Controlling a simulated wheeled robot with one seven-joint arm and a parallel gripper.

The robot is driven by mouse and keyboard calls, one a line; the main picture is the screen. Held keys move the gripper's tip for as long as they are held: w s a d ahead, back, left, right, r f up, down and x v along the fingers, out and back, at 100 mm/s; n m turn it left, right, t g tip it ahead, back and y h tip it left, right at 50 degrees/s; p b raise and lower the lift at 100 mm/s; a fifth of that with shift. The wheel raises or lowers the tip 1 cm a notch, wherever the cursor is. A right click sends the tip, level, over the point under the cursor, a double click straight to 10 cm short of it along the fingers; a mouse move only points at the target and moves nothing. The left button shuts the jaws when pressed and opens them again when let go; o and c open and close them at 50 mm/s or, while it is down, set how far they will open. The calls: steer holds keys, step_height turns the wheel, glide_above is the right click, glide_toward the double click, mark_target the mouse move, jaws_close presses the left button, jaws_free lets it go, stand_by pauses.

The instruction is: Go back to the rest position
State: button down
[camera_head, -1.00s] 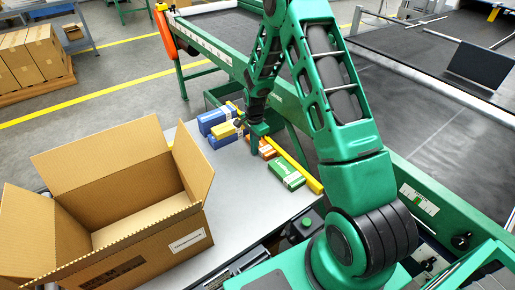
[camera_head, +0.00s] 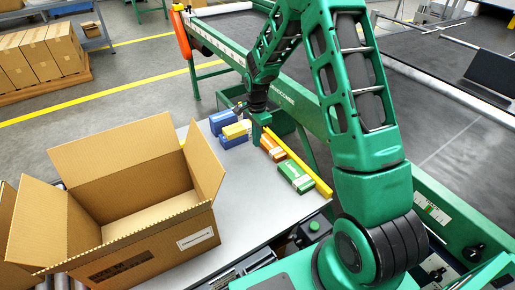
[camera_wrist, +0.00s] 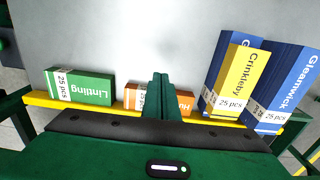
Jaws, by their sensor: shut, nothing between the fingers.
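My gripper (camera_head: 258,126) is shut and empty, hanging above the far end of the grey table by the row of small boxes. It also shows in the wrist view (camera_wrist: 162,84), in front of the orange box (camera_wrist: 184,102) and hiding part of it. A green box (camera_wrist: 92,87) is to its left, and a yellow box (camera_wrist: 240,80) with blue boxes (camera_wrist: 289,85) is to its right. In the head view the green box (camera_head: 295,176) and orange box (camera_head: 272,147) lie along a yellow rail.
A large open carton (camera_head: 140,225) stands on the left of the grey table (camera_head: 255,205), its inside bare where visible. The yellow rail (camera_head: 305,168) and the green machine frame (camera_head: 300,100) border the table on the right. The tabletop between carton and boxes is clear.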

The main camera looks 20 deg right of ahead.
steer(key=shift+d+r, duration=0.1)
steer(key=shift+r, duration=1.25)
steer(key=s+d+r+n+h, duration=0.1)
steer(key=s+d+r+n, duration=0.1)
steer(key=s+d+r, duration=0.5)
steer(key=s+d+r+n, duration=0.3)
steer(key=s+r, duration=0.7)
steer(key=s, duration=0.1)
steer(key=s+r+n, duration=0.2)
steer(key=s, duration=0.9)
steer(key=s+r+n+y, duration=0.1)
steer(key=s+r+n, duration=0.1)
steer(key=s, duration=0.9)
steer(key=shift+a+r+n, duration=0.15)
steer(key=shift+r+n, duration=0.15)
steer(key=shift+n, duration=0.1)
steer(key=shift+w+f, duration=0.25)
steer(key=shift+w, duration=0.35)
